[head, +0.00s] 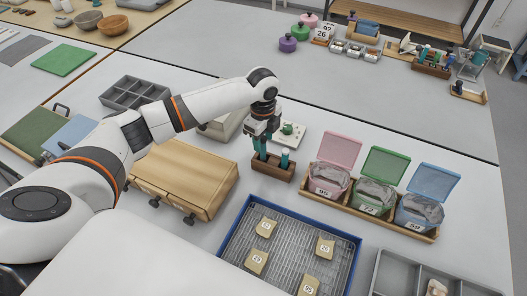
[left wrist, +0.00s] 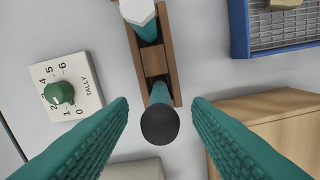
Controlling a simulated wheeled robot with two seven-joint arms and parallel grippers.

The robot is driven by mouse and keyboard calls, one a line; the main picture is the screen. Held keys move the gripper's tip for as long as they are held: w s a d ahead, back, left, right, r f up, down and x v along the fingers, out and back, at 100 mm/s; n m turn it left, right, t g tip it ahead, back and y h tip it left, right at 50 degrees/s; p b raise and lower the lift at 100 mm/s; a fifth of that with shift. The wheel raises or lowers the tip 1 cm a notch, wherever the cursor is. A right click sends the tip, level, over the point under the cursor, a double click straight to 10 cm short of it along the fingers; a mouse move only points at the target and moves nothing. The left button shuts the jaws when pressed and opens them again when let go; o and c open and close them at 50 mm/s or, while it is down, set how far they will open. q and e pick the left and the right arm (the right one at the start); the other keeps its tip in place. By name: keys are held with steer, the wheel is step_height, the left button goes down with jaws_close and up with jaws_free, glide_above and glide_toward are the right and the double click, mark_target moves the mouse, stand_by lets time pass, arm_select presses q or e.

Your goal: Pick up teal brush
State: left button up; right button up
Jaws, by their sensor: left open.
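A brown wooden holder (head: 272,171) stands on the table, and two upright teal-bodied tools sit in it. In the left wrist view, one tool has a dark round top (left wrist: 159,125), and the other has a white six-sided top (left wrist: 138,10); the white-topped one also shows in the head view (head: 285,158). I cannot tell for sure which is the teal brush. My left gripper (head: 261,147) points down over the holder, its teal fingers open. In the left wrist view, the dark-topped tool stands between the open fingers (left wrist: 160,112), with visible gaps on both sides. My right gripper is not in view.
A white dial board (head: 290,134) with a green knob stands close behind the holder. A wooden drawer box (head: 190,177) is to the left. Lidded bins (head: 373,192) stand to the right, and a blue-rimmed tray (head: 287,247) with labelled sherds lies in front.

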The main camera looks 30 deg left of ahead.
mark_target(263, 147)
arm_select(q)
step_height(263, 147, down, 4)
steer(key=shift+f+p, duration=0.1)
steer(key=shift+p, duration=0.2)
jaws_close()
